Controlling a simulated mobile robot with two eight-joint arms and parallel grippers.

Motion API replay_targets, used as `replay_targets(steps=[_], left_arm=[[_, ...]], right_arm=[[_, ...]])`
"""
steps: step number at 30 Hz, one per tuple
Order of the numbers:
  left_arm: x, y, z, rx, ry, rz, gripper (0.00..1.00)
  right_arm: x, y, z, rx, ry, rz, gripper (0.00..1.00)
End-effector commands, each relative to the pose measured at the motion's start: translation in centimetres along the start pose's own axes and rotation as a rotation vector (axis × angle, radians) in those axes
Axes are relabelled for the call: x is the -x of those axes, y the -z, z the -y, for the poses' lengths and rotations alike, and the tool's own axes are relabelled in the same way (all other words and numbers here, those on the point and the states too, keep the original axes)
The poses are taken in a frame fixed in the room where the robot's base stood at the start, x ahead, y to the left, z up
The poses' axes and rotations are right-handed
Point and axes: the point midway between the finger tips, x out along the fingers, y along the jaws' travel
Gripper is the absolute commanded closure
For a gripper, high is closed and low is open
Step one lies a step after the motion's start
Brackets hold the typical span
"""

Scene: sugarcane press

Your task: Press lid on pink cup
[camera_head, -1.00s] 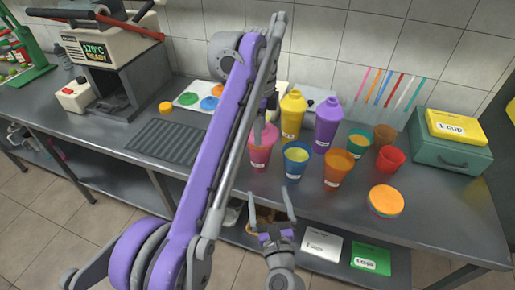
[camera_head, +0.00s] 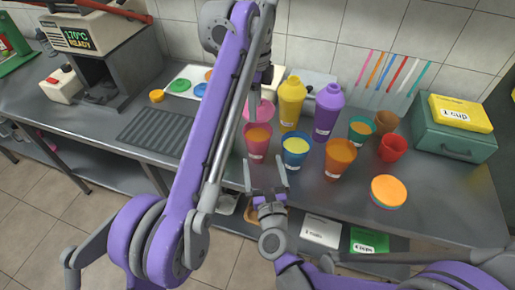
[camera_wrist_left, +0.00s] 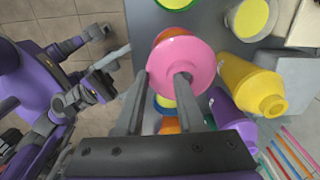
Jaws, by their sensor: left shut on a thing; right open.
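A pink cup (camera_head: 257,146) with orange contents stands on the counter, left of the blue cup. My left gripper (camera_head: 262,98) is shut on a round pink lid (camera_head: 258,112), which appears above and slightly behind the pink cup's rim, apart from it. In the left wrist view the pink lid (camera_wrist_left: 187,68) lies at the fingertips of my left gripper (camera_wrist_left: 160,100) and hides what is beneath it. My right gripper (camera_head: 264,168) is open and empty, in front of the pink and blue cups.
The blue cup (camera_head: 295,152) and orange cup (camera_head: 340,158) stand close to the right. Yellow (camera_head: 291,104) and purple (camera_head: 327,112) bottles stand behind. A stack of discs (camera_head: 388,191) lies near the front edge. The counter left of the pink cup holds a grooved mat (camera_head: 158,136).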

Motion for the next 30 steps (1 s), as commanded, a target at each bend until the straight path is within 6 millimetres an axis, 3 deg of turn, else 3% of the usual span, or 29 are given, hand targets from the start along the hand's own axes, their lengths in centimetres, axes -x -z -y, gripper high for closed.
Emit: replay_targets(steps=[6, 13, 27, 30], left_arm=[[0.0, 0.0, 0.0, 0.0, 0.0, 0.0, 1.0], [0.0, 0.0, 0.0, 0.0, 0.0, 0.0, 1.0], [0.0, 0.0, 0.0, 0.0, 0.0, 0.0, 1.0], [0.0, 0.0, 0.0, 0.0, 0.0, 0.0, 1.0]], right_arm=[[-4.5, 0.0, 0.0, 0.001, 0.002, 0.0, 0.0], [-7.7, 0.0, 0.0, 0.001, 0.0, -0.001, 0.0], [-8.8, 0.0, 0.0, 0.0, 0.0, -0.001, 0.0], [-8.8, 0.0, 0.0, 0.0, 0.0, -0.001, 0.16]])
